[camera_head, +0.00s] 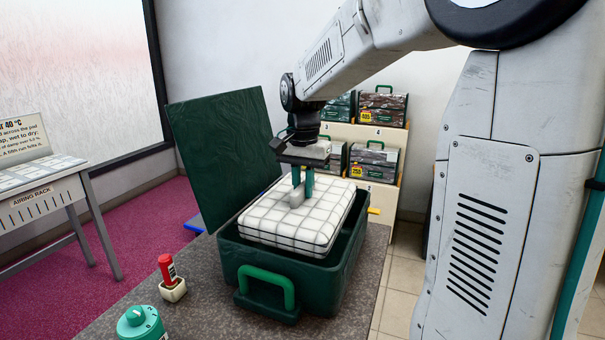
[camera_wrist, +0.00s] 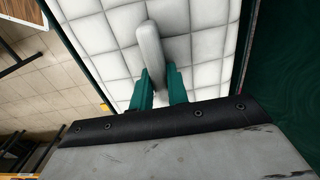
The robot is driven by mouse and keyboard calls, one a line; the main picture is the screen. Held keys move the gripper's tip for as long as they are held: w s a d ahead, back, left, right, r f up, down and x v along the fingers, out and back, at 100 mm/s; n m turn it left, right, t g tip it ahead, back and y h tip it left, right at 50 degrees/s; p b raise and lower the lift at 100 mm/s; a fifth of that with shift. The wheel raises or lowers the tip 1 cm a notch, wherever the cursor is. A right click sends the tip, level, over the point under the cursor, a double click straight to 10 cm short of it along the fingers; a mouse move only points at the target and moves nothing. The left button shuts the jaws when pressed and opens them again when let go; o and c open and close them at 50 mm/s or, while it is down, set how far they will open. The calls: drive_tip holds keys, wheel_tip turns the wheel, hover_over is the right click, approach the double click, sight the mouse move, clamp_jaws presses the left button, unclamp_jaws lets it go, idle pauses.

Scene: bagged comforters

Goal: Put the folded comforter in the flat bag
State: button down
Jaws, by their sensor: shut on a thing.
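The folded comforter (camera_head: 285,224) is a white quilted block with a grid of seams. It sits within the open mouth of the green flat bag (camera_head: 258,263), its top standing above the rim. The bag's lid (camera_head: 222,145) stands raised at the back left, and its green handle faces the front. My gripper (camera_head: 302,190) points down over the comforter with its teal fingers shut on a pale upright grip (camera_head: 296,197) on the comforter's top. In the wrist view the fingers (camera_wrist: 160,90) close on the same grip (camera_wrist: 150,45). The comforter's underside is hidden, so I cannot tell whether it touches the bag's floor.
The bag stands on a grey speckled table (camera_head: 205,305). A red marker in a small white holder (camera_head: 172,289) and a green round-topped object (camera_head: 141,325) are at front left. Shelves (camera_head: 362,135) with several bagged bundles stand behind. An airing rack (camera_head: 45,195) is at left.

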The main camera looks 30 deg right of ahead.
drive_tip(key=shift+f, duration=4.1)
drive_tip(key=shift+f, duration=0.6)
drive_tip(key=c, duration=0.6)
unclamp_jaws()
drive_tip(key=shift+c, duration=0.2)
drive_tip(key=shift+r, duration=0.1)
drive_tip(key=shift+r, duration=3.45)
drive_tip(key=shift+r, duration=0.1)
wheel_tip(320, 180, up, 8)
drive_tip(key=shift+f, duration=0.2)
